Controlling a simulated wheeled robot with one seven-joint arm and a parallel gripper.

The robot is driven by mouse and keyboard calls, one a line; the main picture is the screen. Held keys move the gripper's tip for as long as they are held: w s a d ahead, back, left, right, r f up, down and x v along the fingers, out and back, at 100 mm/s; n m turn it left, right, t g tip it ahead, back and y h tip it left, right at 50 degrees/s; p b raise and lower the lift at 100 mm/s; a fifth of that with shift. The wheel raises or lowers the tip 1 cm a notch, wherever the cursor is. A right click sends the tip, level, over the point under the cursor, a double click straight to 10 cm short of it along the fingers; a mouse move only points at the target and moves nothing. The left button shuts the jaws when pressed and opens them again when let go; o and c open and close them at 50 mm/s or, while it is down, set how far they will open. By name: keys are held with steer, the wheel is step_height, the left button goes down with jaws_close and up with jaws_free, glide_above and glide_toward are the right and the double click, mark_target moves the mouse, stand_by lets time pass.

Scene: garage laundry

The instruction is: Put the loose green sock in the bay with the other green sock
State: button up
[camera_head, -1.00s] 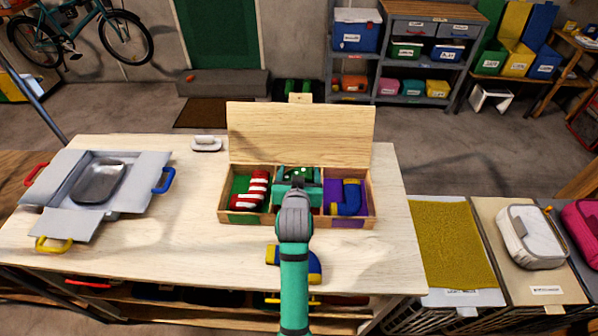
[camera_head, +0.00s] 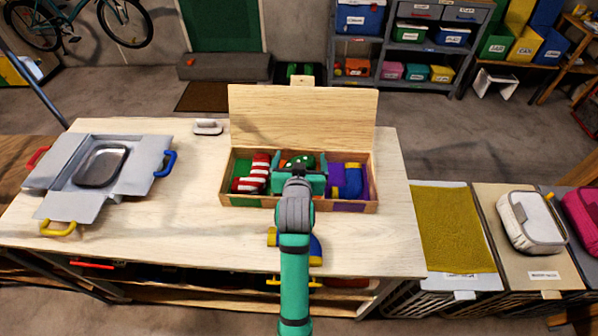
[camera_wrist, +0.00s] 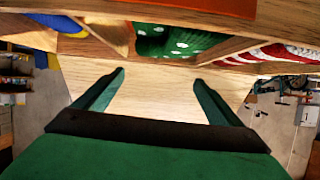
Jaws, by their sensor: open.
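The wooden box (camera_head: 229,201) stands on the table with its lid up and three bays. Green cloth with white dots (camera_head: 300,161) lies in the middle bay; it also shows in the wrist view (camera_wrist: 180,40). I cannot tell whether it is one sock or two. My gripper (camera_head: 300,172) is over the front of the middle bay, its jaws open. In the wrist view the open fingers (camera_wrist: 160,78) have only bare wood between them, with the dotted cloth beyond. My arm and gripper hide part of the middle bay. No green sock shows loose on the table.
A red-and-white striped sock (camera_head: 257,172) lies in the left bay and a blue-and-yellow one (camera_head: 350,181) in the right. Another blue-and-yellow sock (camera_head: 315,248) lies on the table, partly behind my arm. A grey case (camera_head: 62,178) lies open at left.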

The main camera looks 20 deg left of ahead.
steer(key=v, duration=0.9)
stand_by(0.8)
